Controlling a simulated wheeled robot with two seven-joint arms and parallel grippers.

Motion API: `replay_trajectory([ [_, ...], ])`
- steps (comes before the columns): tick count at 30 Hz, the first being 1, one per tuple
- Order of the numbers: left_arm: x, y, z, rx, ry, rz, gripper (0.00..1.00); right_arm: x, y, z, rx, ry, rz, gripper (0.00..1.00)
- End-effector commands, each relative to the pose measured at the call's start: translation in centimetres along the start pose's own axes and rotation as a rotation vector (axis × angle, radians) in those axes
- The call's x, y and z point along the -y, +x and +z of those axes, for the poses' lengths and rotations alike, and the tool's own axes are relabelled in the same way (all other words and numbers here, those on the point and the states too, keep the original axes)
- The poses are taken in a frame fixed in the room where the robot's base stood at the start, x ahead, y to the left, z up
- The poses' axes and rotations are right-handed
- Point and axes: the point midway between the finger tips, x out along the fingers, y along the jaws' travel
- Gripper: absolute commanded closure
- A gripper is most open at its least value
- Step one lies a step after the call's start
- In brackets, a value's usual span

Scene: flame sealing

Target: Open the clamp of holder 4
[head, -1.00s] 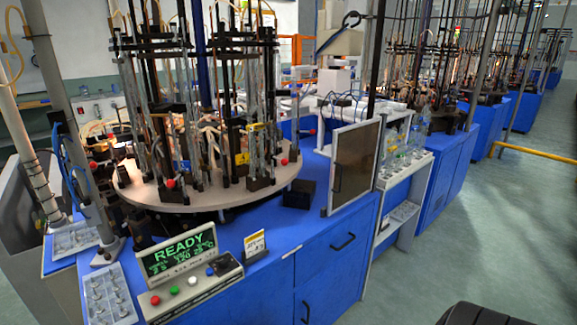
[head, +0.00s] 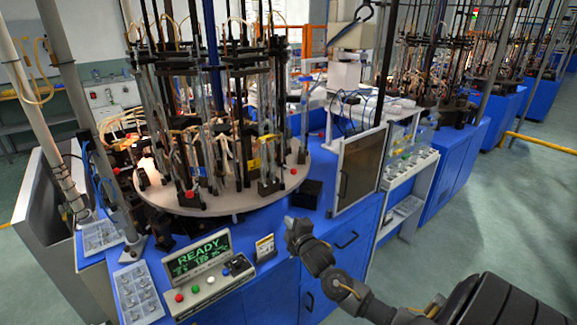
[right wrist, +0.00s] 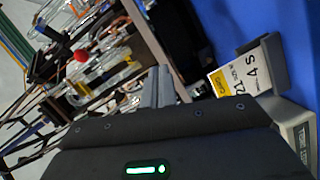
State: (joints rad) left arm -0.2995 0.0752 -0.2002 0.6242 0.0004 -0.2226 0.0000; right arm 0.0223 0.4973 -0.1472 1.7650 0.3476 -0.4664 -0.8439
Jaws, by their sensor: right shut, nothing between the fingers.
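The round carousel plate (head: 215,206) carries several upright holders with black rods, glass tubes and clamps. One holder at the front has a yellow label (head: 253,164); its number is too small to read, so I cannot tell which is holder 4. Red knobs sit low on several holders. My right gripper (head: 291,232) is at the front right of the carousel, apart from it, over the blue cabinet's front edge. In the right wrist view its fingers (right wrist: 158,88) are together and empty, with a red knob (right wrist: 82,55) and yellow part (right wrist: 90,82) beyond. My left gripper is out of view.
A READY display panel (head: 197,252) with buttons stands at the cabinet front, beside a small card stand (head: 265,246); the card (right wrist: 240,80) is close in the wrist view. A black block (head: 307,194) sits right of the carousel. A parts tray (head: 136,291) lies at left.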

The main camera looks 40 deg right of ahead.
Motion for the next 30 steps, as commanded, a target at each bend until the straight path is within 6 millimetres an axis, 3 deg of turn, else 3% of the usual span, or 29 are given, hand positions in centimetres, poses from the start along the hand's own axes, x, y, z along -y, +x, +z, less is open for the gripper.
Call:
replay_trajectory([
  [1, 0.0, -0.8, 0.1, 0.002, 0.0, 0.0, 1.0, -3.7, 0.1, -1.1, -0.02, -0.031, 0.056, 1.0],
  [3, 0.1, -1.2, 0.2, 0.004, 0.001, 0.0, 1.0, -7.1, 0.0, -2.0, -0.038, -0.07, 0.116, 1.0],
  [7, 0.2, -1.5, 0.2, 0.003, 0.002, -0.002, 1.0, -10.6, -0.2, -2.9, -0.053, -0.112, 0.183, 1.0],
  [10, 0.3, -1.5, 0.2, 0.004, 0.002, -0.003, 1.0, -11.5, -0.3, -3.2, -0.058, -0.125, 0.201, 1.0],
  [22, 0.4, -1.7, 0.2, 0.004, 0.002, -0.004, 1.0, -11.7, 0.1, -3.2, -0.057, -0.124, 0.202, 1.0],
  [26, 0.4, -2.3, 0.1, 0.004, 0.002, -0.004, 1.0, -12.2, 1.6, -3.4, -0.056, -0.122, 0.203, 1.0],
  [30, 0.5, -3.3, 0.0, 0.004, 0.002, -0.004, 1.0, -12.8, 4.2, -3.6, -0.054, -0.122, 0.202, 1.0],
])
